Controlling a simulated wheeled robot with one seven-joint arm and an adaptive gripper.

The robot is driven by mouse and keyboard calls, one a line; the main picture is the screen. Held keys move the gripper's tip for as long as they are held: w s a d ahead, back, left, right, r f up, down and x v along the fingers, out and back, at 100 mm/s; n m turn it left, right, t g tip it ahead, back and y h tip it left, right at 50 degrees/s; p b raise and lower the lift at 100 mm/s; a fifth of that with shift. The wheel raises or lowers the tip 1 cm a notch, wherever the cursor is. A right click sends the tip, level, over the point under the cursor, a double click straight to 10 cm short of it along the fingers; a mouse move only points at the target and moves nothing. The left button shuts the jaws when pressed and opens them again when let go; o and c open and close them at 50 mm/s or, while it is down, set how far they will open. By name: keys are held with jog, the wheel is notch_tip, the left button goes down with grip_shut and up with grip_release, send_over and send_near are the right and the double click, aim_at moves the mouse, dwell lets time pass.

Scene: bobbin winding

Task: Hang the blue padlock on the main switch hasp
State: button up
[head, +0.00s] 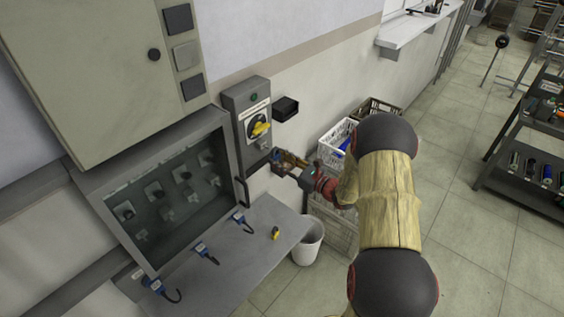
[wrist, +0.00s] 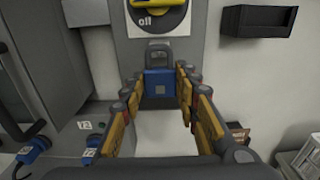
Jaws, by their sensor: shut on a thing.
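The blue padlock (wrist: 158,84) sits upright between the fingertips of my gripper (wrist: 159,90) in the wrist view, its grey shackle (wrist: 158,50) pointing up. My gripper is shut on the padlock's sides. The main switch (head: 257,128) is a grey box with a yellow knob; in the wrist view the knob (wrist: 160,8) is cut off by the top edge and the plate reads "off". The shackle is just below that plate, where the hasp is hard to make out; I cannot tell whether the shackle passes through it. In the head view my gripper (head: 288,161) is below the switch box, padlock unclear.
A black wall box (head: 285,108) is right of the switch. A glass-front cabinet (head: 165,190) is at left. White crates (head: 337,138) and a bin (head: 308,244) are near my arm.

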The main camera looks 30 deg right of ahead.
jog(key=shift+w+a, duration=0.15)
jog(key=shift+w, duration=0.45)
jog(key=shift+w+a, duration=0.15)
jog(key=shift+w, duration=0.15)
jog(key=shift+b+x, duration=0.6)
jog(key=shift+x, duration=0.8)
jog(key=shift+f+b, duration=0.45)
jog(key=shift+f, duration=0.1)
dwell(0.6)
jog(key=o, duration=1.3)
jog(key=shift+o, duration=0.3)
jog(key=shift+s, duration=0.1)
